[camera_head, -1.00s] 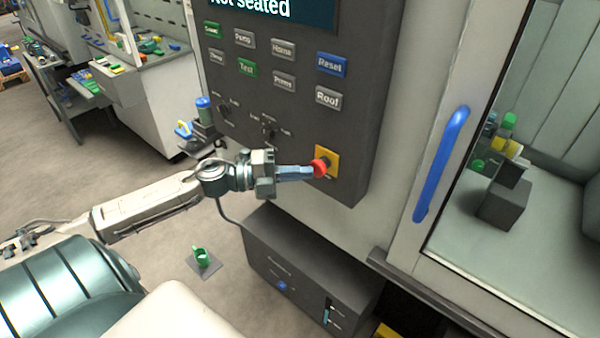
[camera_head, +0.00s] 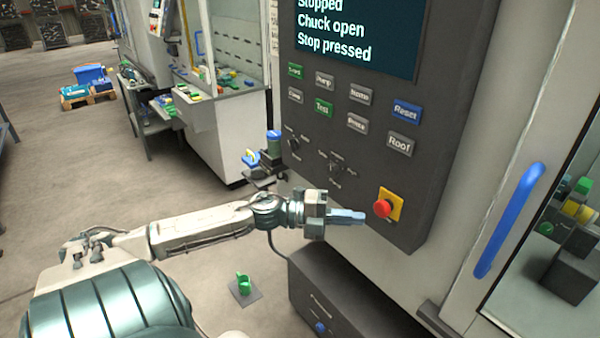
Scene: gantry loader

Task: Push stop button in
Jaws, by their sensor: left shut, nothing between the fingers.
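The red stop button (camera_head: 382,208) sits on a yellow square plate (camera_head: 396,204) at the lower right of the dark control panel (camera_head: 440,130). My left gripper (camera_head: 362,217) is shut and empty. Its fingertips point at the button from the left, with a small gap between them in the picture. The screen (camera_head: 350,35) above the keys reads "Stopped", "Chuck open" and "Stop pressed". My right gripper is out of view.
Several grey, green and blue keys (camera_head: 407,111) and two knobs (camera_head: 336,167) are on the panel. A blue door handle (camera_head: 509,220) is at the right. A dark cabinet (camera_head: 345,300) stands below the panel. Floor at the left is mostly clear.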

